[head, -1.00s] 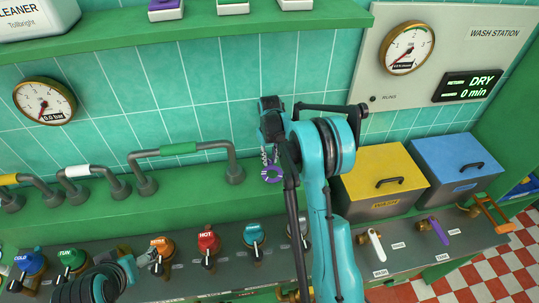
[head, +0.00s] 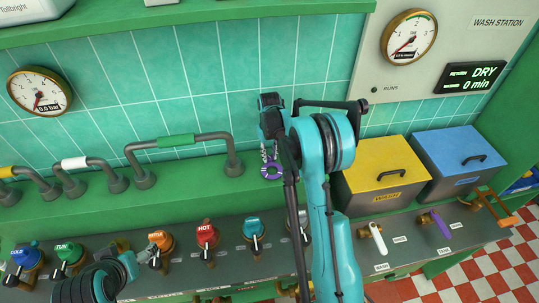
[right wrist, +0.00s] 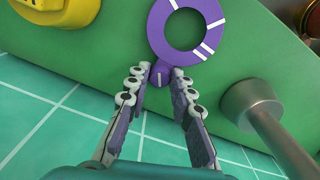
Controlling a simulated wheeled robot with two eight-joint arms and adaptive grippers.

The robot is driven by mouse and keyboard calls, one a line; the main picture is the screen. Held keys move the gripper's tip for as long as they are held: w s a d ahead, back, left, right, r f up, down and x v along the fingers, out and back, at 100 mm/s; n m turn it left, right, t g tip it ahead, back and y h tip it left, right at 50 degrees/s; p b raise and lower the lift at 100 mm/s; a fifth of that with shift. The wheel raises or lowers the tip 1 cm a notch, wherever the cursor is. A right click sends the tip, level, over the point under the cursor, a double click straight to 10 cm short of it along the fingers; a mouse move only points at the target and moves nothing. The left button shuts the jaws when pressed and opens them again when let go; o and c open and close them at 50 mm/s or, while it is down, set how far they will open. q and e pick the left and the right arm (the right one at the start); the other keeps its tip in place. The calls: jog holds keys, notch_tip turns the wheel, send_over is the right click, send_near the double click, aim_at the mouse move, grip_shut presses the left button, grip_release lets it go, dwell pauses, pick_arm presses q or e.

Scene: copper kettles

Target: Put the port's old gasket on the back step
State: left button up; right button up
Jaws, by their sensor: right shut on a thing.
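The old gasket is a purple ring with white marks and a small tab; it hangs below my right gripper in the head view (head: 272,178) and fills the top middle of the right wrist view (right wrist: 158,30). My right gripper (head: 268,150) has its fingertips (right wrist: 160,76) closed on the tab. The gasket is in front of the green back step (head: 200,199), right of the bent grey pipe; I cannot tell whether it touches the step.
Bent pipes (head: 233,150) stand on the step to the left. A yellow bin (head: 375,170) and a blue bin (head: 460,155) stand to the right. Valve knobs, including a red one (head: 207,236), line the grey counter in front.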

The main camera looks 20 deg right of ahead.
jog(key=shift+f+b, duration=0.45)
jog(key=shift+f, duration=0.05)
jog(key=o, duration=1)
jog(key=shift+r, duration=0.1)
jog(key=shift+o, duration=0.2)
notch_tip(320, 180, up, 12)
jog(key=shift+s, duration=0.15)
